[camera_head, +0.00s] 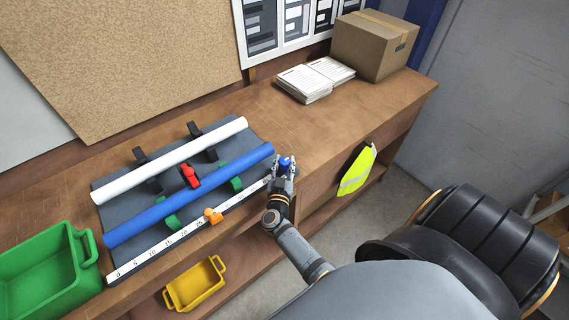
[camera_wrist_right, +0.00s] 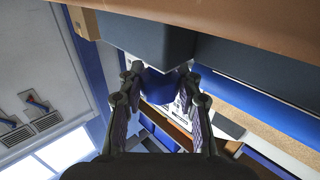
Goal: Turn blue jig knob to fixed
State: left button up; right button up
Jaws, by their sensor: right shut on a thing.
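The blue jig knob (camera_head: 285,163) is at the right end of the dark jig board (camera_head: 108,188), close to the bench's front edge. My right gripper (camera_head: 284,167) is around it, one finger on each side. In the right wrist view the blue knob (camera_wrist_right: 160,82) sits between the two fingertips (camera_wrist_right: 161,88), against a dark block, and the gripper is shut on it. The fingers hide part of the knob, and I cannot read any mark of its setting. My left gripper is not in view.
A white tube (camera_head: 180,158) and a blue tube (camera_head: 190,195) lie across the jig, with a red clamp (camera_head: 190,176) between them. An orange stop (camera_head: 212,216) sits on the white ruler (camera_head: 165,246). A green bin (camera_head: 45,262) stands left; papers (camera_head: 304,84) and a box (camera_head: 374,46) stand behind.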

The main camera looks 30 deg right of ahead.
aim_at(285, 160)
jog(key=shift+r, duration=0.1)
jog(key=o, duration=1.2)
jog(key=shift+w, duration=0.1)
jog(key=shift+c, duration=0.2)
notch_tip(285, 160, up, 10)
jog(key=shift+f, duration=0.1)
jog(key=shift+d, duration=0.1)
